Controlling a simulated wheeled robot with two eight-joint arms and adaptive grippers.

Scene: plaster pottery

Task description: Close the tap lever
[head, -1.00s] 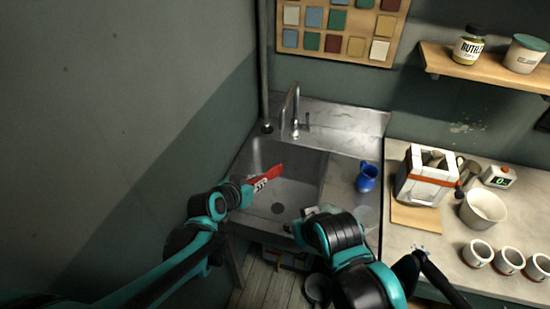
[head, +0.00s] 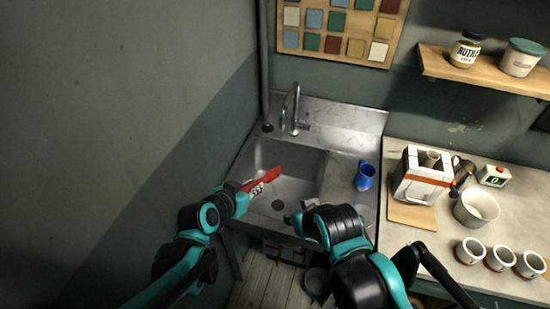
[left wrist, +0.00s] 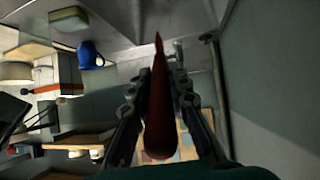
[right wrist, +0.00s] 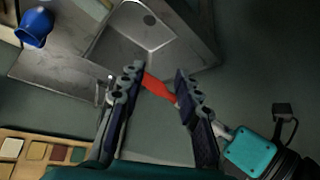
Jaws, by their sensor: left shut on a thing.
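The tap (head: 294,108) is a tall curved metal spout at the back of the steel sink (head: 290,160). A small part beside its base looks like the lever (head: 305,127), but its position is too small to read. My left gripper (head: 240,193) is shut on a red tapered object with pale lettering (head: 265,179), over the sink's left side and short of the tap. The red object (left wrist: 158,110) also lies between the fingers in the left wrist view. My right gripper (right wrist: 158,84) is open and looks empty, above the sink's front edge. The red object shows beyond its fingers.
A blue mug (head: 365,177) stands on the drainboard right of the basin. The counter at right holds a white machine (head: 423,177), a bowl (head: 477,208) and several cups. A wall closes off the left side. The basin is empty apart from its drain.

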